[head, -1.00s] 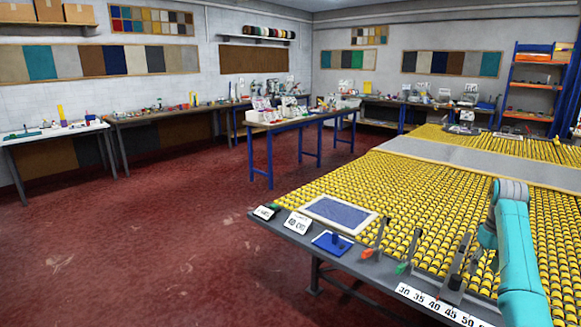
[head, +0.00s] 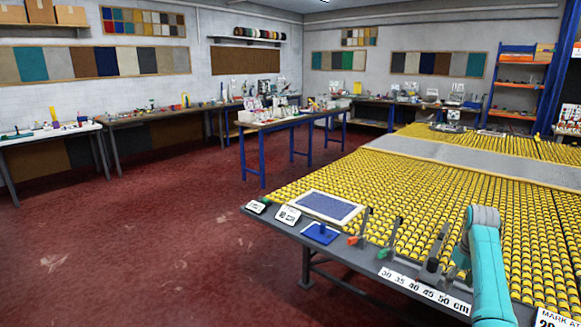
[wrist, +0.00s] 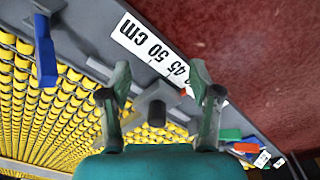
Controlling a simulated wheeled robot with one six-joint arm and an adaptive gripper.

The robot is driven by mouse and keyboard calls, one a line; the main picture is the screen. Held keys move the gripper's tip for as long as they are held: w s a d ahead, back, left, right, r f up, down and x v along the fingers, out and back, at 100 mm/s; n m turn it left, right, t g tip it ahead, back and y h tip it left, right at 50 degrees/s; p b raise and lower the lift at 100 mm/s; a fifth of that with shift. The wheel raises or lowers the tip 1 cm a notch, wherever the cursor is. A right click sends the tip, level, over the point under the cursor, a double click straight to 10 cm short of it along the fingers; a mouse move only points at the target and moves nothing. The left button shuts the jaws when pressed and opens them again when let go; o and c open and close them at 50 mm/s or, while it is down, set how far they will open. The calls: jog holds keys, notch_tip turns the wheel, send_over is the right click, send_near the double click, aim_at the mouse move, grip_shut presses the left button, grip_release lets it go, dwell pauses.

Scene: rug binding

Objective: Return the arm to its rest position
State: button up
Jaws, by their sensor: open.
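My teal arm (head: 487,275) reaches over the front edge of the roller table at the right of the head view. In that view my gripper is mostly hidden behind the arm. In the wrist view my gripper (wrist: 160,84) has its two fingers spread wide. A grey metal block (wrist: 155,104) shows between and beyond the fingers; I see no contact with it. Nothing is held.
The table (head: 330,262) carries yellow rollers. Along its front edge are a scale strip (head: 425,290), upright stops (head: 390,240), a blue pad (head: 320,234) and a framed blue panel (head: 327,206). Red floor (head: 150,240) lies clear to the left.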

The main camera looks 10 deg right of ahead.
jog(key=s+a+f+t, duration=0.1)
jog(key=a+f, duration=0.3)
jog(key=f, duration=0.3)
jog(key=s+a+f+t+h, duration=0.15)
jog(key=a+f, duration=0.25)
jog(key=f, duration=0.4)
jog(key=s+a+f, duration=0.1)
jog(key=a+f, duration=0.3)
jog(key=f, duration=0.3)
jog(key=s+a+f+t, duration=0.4)
jog(key=s+a+f, duration=0.7)
jog(key=s+a, duration=0.45)
jog(key=s+a+r+t, duration=0.1)
jog(key=s+a+r, duration=0.15)
jog(key=s, duration=0.35)
jog(key=s+a+r+t, duration=0.1)
jog(key=s+a+r, duration=0.1)
jog(key=s+a, duration=0.35)
jog(key=s+a+r+t, duration=0.2)
jog(key=s, duration=0.6)
jog(key=s+a+r+t+y, duration=0.1)
jog(key=s+a+r+t, duration=0.1)
jog(key=s+r, duration=0.5)
jog(key=s+a+r+t+y, duration=0.1)
jog(key=s+a+r, duration=0.1)
jog(key=s+r, duration=0.6)
notch_tip(320, 180, up, 8)
jog(key=shift+s+f+n+t, duration=0.1)
jog(key=shift+s+n+t, duration=0.15)
jog(key=shift+n+t, duration=0.15)
